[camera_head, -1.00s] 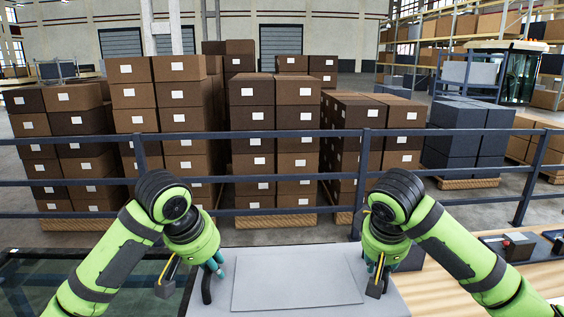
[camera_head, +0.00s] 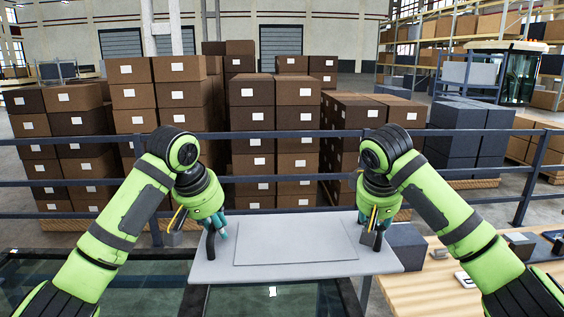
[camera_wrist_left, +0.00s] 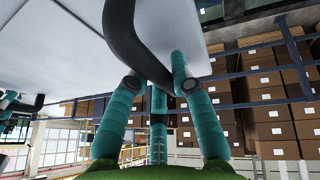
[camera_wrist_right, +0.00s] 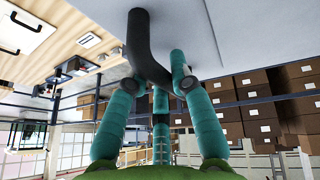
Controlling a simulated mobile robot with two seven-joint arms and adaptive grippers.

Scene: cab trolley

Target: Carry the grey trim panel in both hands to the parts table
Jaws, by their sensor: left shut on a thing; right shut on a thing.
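The grey trim panel (camera_head: 296,272) is a flat light-grey sheet with a raised rectangle, held level in front of me. A dark curved handle stands near each side. My left gripper (camera_head: 215,230) is shut on the left handle; its teal fingers close around this dark handle (camera_wrist_left: 134,42) in the left wrist view. My right gripper (camera_head: 371,226) is shut on the right handle, seen as a dark bar (camera_wrist_right: 138,40) in the right wrist view. The wooden-topped table (camera_head: 425,293) at the right, likely the parts table, is partly hidden by my right arm.
Dark glass panes in a frame (camera_head: 135,285) lie below and left of the panel. Several small items, such as a grey device (camera_head: 520,243), and a dark box (camera_head: 406,247) are on or by the wooden table. A blue-grey railing (camera_head: 290,133) crosses behind, before stacked cartons (camera_head: 252,120).

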